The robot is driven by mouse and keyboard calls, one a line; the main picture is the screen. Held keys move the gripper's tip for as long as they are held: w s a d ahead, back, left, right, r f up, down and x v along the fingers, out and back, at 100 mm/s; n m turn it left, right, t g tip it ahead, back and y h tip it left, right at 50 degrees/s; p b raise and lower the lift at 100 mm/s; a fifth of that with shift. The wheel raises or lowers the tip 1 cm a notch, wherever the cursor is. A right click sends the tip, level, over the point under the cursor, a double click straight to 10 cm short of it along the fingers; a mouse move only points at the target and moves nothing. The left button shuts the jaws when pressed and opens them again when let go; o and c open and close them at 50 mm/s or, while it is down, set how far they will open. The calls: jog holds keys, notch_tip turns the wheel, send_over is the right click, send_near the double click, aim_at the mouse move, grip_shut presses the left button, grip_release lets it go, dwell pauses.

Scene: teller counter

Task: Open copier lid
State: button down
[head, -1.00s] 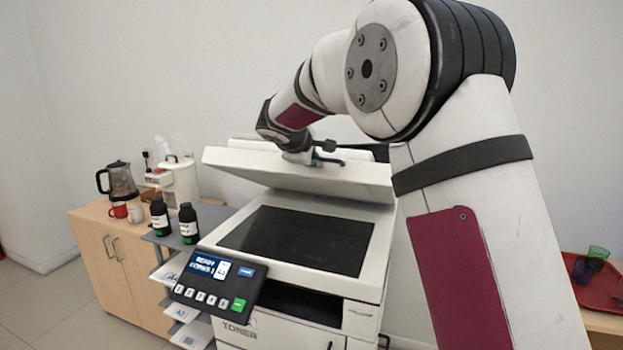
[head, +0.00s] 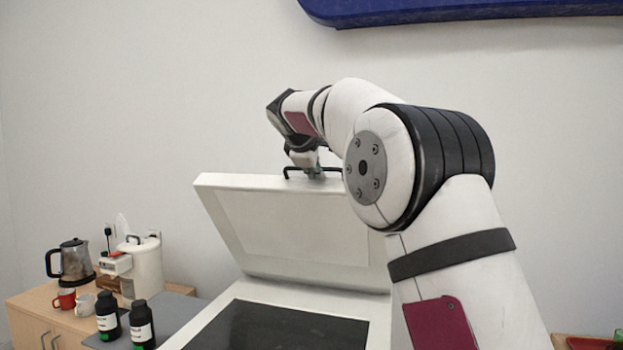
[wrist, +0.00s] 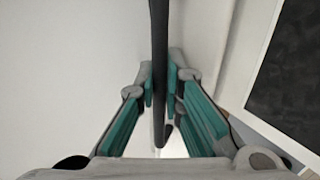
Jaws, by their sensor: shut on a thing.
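The white copier lid (head: 300,232) is tilted up at a steep angle, its pale underside facing me in the head view. The dark glass bed (head: 285,328) below it is exposed; its dark surface also shows at the right of the wrist view (wrist: 292,85). A black bar handle (head: 292,172) runs along the lid's top edge. My gripper (head: 316,172) is at this handle. In the wrist view, the teal-padded fingers of my gripper (wrist: 162,95) are closed on either side of the black handle (wrist: 159,45).
Two dark bottles (head: 142,325) stand left of the copier. A kettle (head: 72,262), a red mug (head: 65,299) and a white appliance (head: 140,268) are on the wooden cabinet (head: 22,305). A blue object (head: 450,10) is on the wall above.

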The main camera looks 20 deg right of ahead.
jog(key=shift+d, duration=0.1)
jog(key=c, duration=2)
grip_release()
jog(key=v, duration=1.2)
